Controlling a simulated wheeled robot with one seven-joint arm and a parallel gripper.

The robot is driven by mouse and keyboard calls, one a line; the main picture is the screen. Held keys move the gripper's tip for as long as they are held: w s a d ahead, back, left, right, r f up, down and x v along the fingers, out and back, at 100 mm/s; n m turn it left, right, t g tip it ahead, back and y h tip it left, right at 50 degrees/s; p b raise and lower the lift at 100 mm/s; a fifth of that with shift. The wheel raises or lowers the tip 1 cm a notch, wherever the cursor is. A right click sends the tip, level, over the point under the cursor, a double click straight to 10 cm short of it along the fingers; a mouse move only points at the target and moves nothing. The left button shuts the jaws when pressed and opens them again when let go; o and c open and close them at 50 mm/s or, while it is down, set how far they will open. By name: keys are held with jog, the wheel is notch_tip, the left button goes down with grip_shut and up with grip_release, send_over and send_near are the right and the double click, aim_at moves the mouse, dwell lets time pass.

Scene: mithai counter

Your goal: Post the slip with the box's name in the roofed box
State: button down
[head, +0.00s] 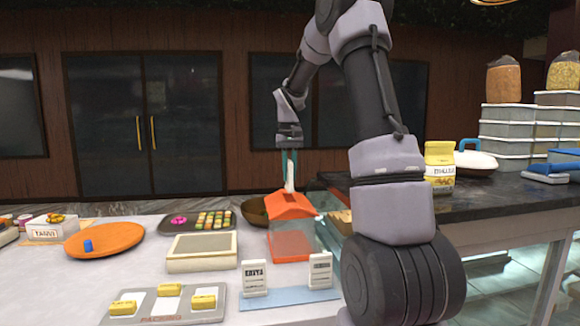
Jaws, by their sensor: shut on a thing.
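My gripper (289,162) points down with its teal fingers shut on a white slip (290,177). The slip hangs upright directly above the roofed box. Its lower end meets the orange roof (290,208) in the picture; I cannot tell whether it is in a slot, touching or just behind. No writing on the slip is readable. The roofed box has a clear body (291,244) with an orange base. Two white cards with dark print, a left card (254,279) and a right card (320,270), stand on a light blue mat (288,297) in front of it.
Left of the box are a cream tray (170,265), a dark sweets tray (168,228) and an orange plate (120,240) with a blue piece. A grey tray (212,315) holds yellow blocks in front. A dark bowl (255,212) stands behind. A glass case is close right.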

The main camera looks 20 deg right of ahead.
aim_at(289, 183)
jog(key=shift+f, duration=0.35)
jog(key=shift+f, duration=0.35)
dwell(1.0)
jog(key=shift+f, duration=0.4)
jog(key=shift+f, duration=0.35)
jog(key=shift+a+f, duration=0.1)
jog(key=shift+f, duration=0.3)
jog(key=shift+f, duration=0.35)
dwell(0.5)
jog(key=shift+f, duration=0.3)
